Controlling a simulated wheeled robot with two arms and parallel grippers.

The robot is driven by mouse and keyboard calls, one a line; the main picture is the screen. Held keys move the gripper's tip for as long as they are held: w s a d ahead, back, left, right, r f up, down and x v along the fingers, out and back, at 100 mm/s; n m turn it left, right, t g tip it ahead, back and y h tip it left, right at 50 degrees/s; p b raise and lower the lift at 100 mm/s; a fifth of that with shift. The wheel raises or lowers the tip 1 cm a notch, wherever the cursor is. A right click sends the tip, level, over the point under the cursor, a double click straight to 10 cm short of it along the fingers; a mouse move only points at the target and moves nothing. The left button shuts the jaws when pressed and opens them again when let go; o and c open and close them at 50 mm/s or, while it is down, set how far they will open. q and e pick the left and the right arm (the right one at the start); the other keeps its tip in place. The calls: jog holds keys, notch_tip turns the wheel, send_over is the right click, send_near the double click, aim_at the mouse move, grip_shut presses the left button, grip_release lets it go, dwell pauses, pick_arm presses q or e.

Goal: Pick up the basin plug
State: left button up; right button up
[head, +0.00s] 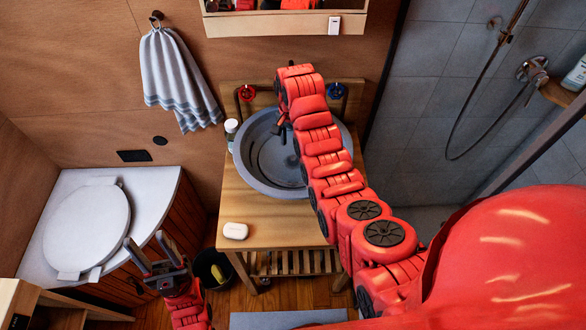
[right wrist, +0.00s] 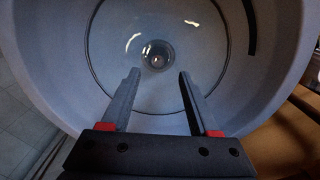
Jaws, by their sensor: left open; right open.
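The grey round basin (head: 250,160) sits on a wooden washstand. In the right wrist view, a small round dark fitting (right wrist: 157,56) with a shiny centre lies at the bottom of the basin (right wrist: 110,50). I cannot tell for sure whether it is the plug or the drain. In the head view my right arm covers part of the basin. My right gripper (right wrist: 158,74) is open and empty, pointing down into the basin, its fingers on either side below the fitting in the picture. My left gripper (head: 145,241) is open and empty, low beside the white toilet lid.
A soap bar (head: 235,231) lies on the washstand's front left corner (head: 262,228). A small bottle (head: 231,128) stands left of the basin. Red (head: 246,93) and blue (head: 336,90) tap handles are behind it. A black bin (head: 211,268) stands on the floor.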

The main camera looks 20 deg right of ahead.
aim_at(293, 157)
jog(key=shift+f, duration=0.35)
jog(key=f+p, duration=0.1)
jog(key=f, duration=0.1)
jog(key=f+p, duration=0.2)
jog(key=shift+s+d, duration=0.15)
jog(key=shift+d, duration=0.05)
jog(key=shift+f, duration=0.7)
grip_shut()
